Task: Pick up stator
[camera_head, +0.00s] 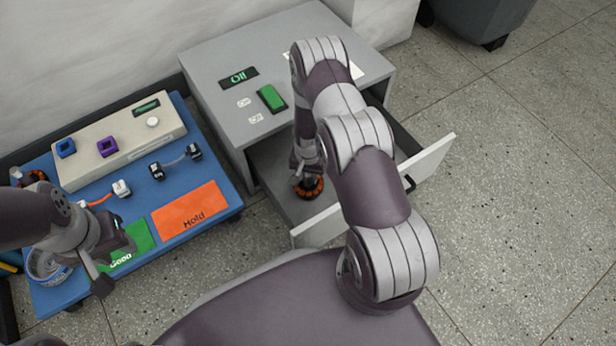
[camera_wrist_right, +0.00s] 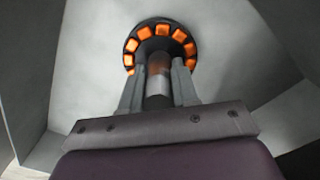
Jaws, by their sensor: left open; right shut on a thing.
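The stator (camera_head: 309,187) is a dark ring with orange segments on a shaft. It is inside the open drawer (camera_head: 275,173) of the grey cabinet. My right gripper (camera_head: 306,172) reaches down into the drawer and is shut on the stator. In the right wrist view the stator (camera_wrist_right: 160,45) shows beyond the fingers, with its shaft between the two fingertips of the gripper (camera_wrist_right: 158,85). I cannot tell whether the stator touches the drawer floor. My left gripper (camera_head: 118,262) is open and empty over the front left of the blue bench, near the green mat.
The blue bench (camera_head: 187,250) holds an orange "Hold" mat (camera_head: 190,209), a green mat (camera_head: 132,247), a beige tester (camera_head: 118,145) and cable connectors (camera_head: 175,161). The grey cabinet (camera_head: 220,65) carries a green switch (camera_head: 271,97). Drawer walls surround my right gripper. Open floor lies to the right.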

